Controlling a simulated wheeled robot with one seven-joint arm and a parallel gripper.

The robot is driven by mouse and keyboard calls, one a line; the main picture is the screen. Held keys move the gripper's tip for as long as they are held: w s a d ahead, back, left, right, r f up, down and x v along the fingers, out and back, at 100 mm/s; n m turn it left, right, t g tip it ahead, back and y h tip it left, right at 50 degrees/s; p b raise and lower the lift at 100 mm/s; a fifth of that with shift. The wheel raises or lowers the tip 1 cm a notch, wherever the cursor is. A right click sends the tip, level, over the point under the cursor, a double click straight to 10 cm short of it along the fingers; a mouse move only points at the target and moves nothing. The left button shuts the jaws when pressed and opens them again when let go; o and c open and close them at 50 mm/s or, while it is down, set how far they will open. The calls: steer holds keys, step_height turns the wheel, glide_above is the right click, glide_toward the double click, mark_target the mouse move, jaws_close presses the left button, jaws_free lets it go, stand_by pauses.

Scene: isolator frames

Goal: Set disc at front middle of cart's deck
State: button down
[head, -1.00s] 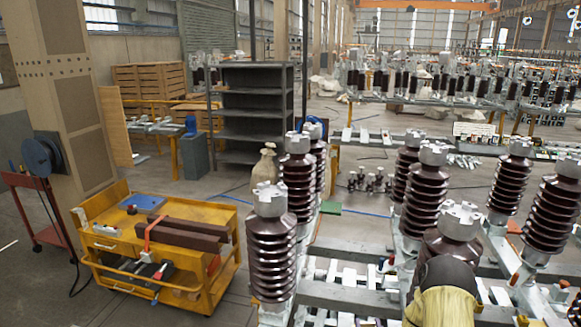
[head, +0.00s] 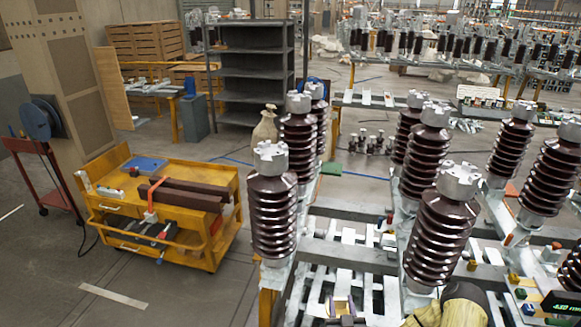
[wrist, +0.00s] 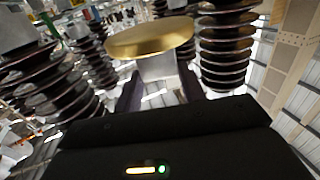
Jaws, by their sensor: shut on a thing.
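A gold disc (wrist: 150,38) with a pale grey block-like stem (wrist: 158,68) under it shows in the wrist view. My gripper (wrist: 160,92) is shut on it, with a dark finger on each side of the stem. The yellow cart (head: 205,262) stands at the left, well apart from my gripper. Its deck carries a blue flat item (head: 145,165), dark brown bars (head: 186,194) with an orange strap, and small items at the left.
Tall ribbed brown insulators (head: 272,215) stand on grey frames between my arm and the cart, with another (head: 440,235) close to my arm. The floor before the cart is clear.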

steer(key=shift+w+d+r, duration=0.25)
steer(key=shift+d+r, duration=0.1)
steer(key=shift+r, duration=0.2)
step_height(320, 180, down, 3)
steer(key=b, duration=0.2)
steer(key=shift+w+a+r+b, duration=0.1)
steer(key=shift+a+b, duration=0.05)
steer(key=shift+b, duration=0.25)
